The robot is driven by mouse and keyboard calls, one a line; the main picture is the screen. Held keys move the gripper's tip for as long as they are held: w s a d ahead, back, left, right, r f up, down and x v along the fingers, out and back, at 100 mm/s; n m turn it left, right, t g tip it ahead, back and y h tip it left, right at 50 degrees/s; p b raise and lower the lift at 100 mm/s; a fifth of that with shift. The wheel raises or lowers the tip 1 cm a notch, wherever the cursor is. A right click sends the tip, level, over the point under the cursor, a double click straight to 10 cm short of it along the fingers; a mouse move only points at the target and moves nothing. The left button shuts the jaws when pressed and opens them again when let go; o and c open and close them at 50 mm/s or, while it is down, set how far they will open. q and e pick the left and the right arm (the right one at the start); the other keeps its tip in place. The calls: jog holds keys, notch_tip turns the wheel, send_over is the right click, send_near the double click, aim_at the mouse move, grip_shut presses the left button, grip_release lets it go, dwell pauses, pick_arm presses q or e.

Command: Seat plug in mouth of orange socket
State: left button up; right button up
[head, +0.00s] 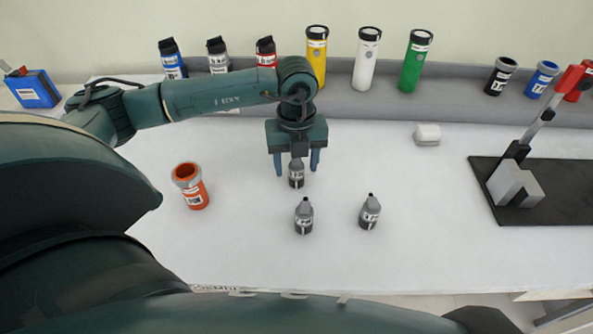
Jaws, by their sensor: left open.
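Three small dark grey plugs with pale labels stand upright on the table: a rear plug (296,176), a front plug (304,218) and a right plug (370,213). My left gripper (298,170) points down over the rear plug, open, with one blue finger on each side of it. I cannot tell whether the fingers touch it. My right gripper is not in view.
Several coloured cylinders, such as the yellow one (316,60), line the back ledge. A white block (427,134) lies at the back right. A black mat (535,195) with a red-handled lever fixture (520,180) is at the right.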

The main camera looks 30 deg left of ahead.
aim_at(300, 169)
pick_arm(q)
jog(key=shift+f, duration=1.25)
jog(key=c, duration=1.2)
notch_tip(300, 169, up, 10)
jog(key=shift+r+b, duration=0.1)
jog(key=shift+b, duration=0.3)
jog(key=m, duration=0.4)
jog(key=shift+s+d, duration=0.15)
jog(key=shift+d, duration=0.25)
jog(key=m, duration=0.4)
jog(key=shift+s+d+m+p, duration=0.2)
jog(key=shift+d+m+p, duration=0.15)
jog(key=shift+m+p, duration=0.05)
jog(key=s+d+m+p, duration=0.1)
jog(key=d+m, duration=0.1)
jog(key=m, duration=1.6)
jog(key=s+d+m+p, duration=0.1)
jog(key=s+d+m, duration=0.1)
jog(key=m, duration=1.5)
jog(key=shift+d+r+m+p, duration=0.2)
jog(key=shift+d+m+p, duration=0.2)
jog(key=shift+d, duration=0.4)
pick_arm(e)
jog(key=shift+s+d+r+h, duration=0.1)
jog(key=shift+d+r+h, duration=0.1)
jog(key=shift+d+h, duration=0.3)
